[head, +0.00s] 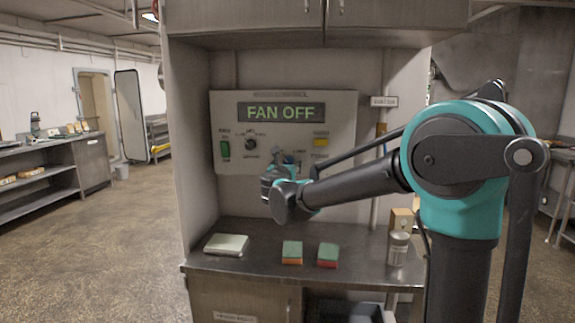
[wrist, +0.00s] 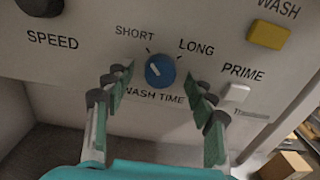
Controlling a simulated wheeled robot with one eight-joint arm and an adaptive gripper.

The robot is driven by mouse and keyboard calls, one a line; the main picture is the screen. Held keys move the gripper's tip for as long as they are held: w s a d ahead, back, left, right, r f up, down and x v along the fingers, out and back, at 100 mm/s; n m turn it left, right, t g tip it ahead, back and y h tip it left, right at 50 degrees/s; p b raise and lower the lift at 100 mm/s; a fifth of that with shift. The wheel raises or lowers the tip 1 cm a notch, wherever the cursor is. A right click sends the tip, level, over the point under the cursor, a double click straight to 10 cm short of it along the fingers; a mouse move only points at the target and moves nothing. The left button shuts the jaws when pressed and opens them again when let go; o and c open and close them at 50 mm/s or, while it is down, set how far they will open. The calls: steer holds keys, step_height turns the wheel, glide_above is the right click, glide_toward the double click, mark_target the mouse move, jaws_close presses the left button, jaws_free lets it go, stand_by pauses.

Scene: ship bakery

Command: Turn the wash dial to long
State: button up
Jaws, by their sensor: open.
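The wash time dial (wrist: 160,71) is a round blue knob on the control panel in the wrist view. Its white pointer line slants up and left, toward the SHORT label (wrist: 134,32). The LONG label (wrist: 196,47) is up and right of the dial. My gripper (wrist: 161,80) is open, with one green-padded finger on each side of the dial and a visible gap to it. In the head view my gripper (head: 278,174) is at the lower middle of the panel (head: 285,99) and covers much of the dial area.
A yellow wash button (wrist: 268,34), a white prime button (wrist: 235,93) and a dark speed knob (wrist: 40,5) are near the dial. Below, the counter (head: 265,265) holds a book (head: 227,244), two sponges (head: 292,252) (head: 327,255) and a jar (head: 398,248). The panel's display (head: 281,112) reads FAN OFF.

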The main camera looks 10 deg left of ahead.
steer(key=shift+w, duration=0.5)
steer(key=c, duration=1.2)
steer(key=shift+o, duration=0.2)
